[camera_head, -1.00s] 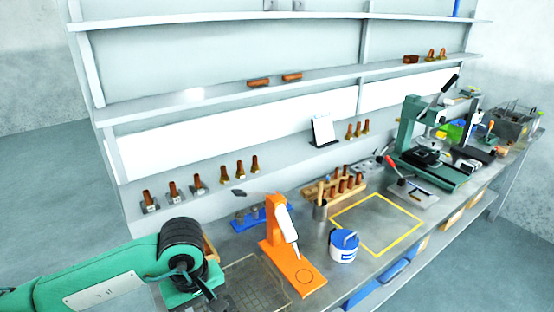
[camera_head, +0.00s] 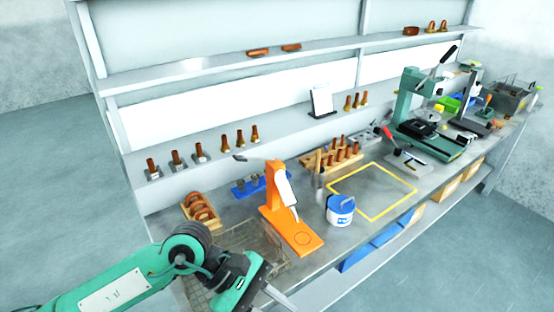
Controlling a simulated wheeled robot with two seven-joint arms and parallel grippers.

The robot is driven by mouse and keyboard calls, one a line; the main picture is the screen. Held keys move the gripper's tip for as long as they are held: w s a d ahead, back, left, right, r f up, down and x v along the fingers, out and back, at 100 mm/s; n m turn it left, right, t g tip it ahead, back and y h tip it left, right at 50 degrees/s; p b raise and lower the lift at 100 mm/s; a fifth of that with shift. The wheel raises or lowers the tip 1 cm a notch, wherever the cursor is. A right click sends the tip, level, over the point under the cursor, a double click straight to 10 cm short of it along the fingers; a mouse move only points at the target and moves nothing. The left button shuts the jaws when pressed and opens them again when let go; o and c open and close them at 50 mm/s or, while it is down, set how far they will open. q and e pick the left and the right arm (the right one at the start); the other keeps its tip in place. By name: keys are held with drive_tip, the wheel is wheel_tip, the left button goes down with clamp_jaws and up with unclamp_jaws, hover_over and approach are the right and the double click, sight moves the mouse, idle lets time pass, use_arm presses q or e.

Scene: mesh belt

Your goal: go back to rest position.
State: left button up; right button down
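My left arm comes in from the lower left, green with a dark ribbed joint. My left gripper (camera_head: 272,290) is at the bottom of the picture, over the front edge of the bench near the wire mesh (camera_head: 250,243). Its fingers point down to the right and are partly cut off by the picture's lower edge, so I cannot tell whether they are open or shut. I see nothing clearly held in it. My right arm and gripper are not in view.
An orange stand (camera_head: 283,208) stands just beyond the mesh, with a white-and-blue tub (camera_head: 340,210) to its right. A wooden tray of copper-coloured rings (camera_head: 201,209) lies behind my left arm. A yellow outlined square (camera_head: 408,190) is empty. A green press (camera_head: 412,105) stands further right.

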use_arm(q)
drive_tip(key=d+r+n+t+h, duration=0.2)
drive_tip(key=d+r+n+h, duration=0.2)
drive_tip(key=r+n+h, duration=0.65)
drive_tip(key=w+a+r+n+t+h, duration=0.1)
drive_tip(key=w+a+r+n+t, duration=0.5)
drive_tip(key=n+t, duration=0.75)
drive_tip(key=w+a+f+n+t+y, duration=0.55)
drive_tip(key=a+n+t+y, duration=0.3)
drive_tip(key=n+y, duration=0.7)
drive_tip(key=a+f+n+g+y, duration=0.45)
drive_tip(key=a+f+n, duration=0.25)
drive_tip(key=f+n, duration=0.5)
drive_tip(key=s+a+f+n+g+y, duration=0.1)
drive_tip(key=s+a+f+n+g, duration=0.25)
drive_tip(key=s+f+g, duration=0.45)
drive_tip(key=s+a+f+n+g+y, duration=0.15)
drive_tip(key=s+f+n+g, duration=0.35)
drive_tip(key=s+f, duration=0.65)
wheel_tip(320, 180, down, 31)
drive_tip(key=s+h, duration=0.1)
drive_tip(key=s+a+f+g, duration=0.1)
drive_tip(key=s+a+f, duration=0.1)
drive_tip(key=s+f, duration=0.7)
drive_tip(key=s+a+f+g, duration=0.1)
drive_tip(key=s+f, duration=0.9)
drive_tip(key=shift+a, duration=0.35)
